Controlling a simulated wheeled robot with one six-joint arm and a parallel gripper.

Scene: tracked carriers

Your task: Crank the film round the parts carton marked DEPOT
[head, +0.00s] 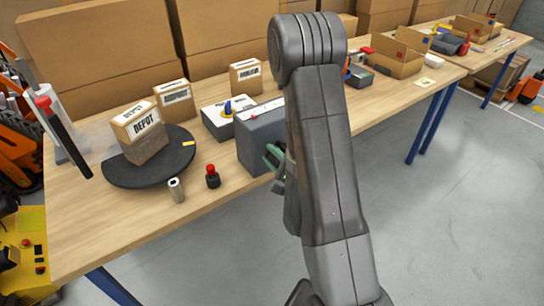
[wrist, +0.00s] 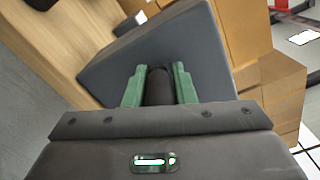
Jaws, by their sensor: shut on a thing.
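The parts carton (head: 140,130) marked DEPOT stands on a round black turntable (head: 120,178) with a yellow mark on its right side. Its lower part looks covered by film. A white film roll (head: 62,125) stands upright at the left, with a black, red-topped bar beside it. A grey box (head: 258,145) stands right of the turntable; it also fills the middle of the wrist view (wrist: 205,50). My gripper (head: 272,157), with green fingers, is at the box's near side. In the wrist view it is shut on a dark round handle (wrist: 159,86). The handle is hidden in the head view.
Other labelled cartons (head: 174,101) (head: 245,77) stand behind. A red-topped black piece (head: 212,177) and a small roll (head: 176,190) stand near the front edge. Open floor lies right.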

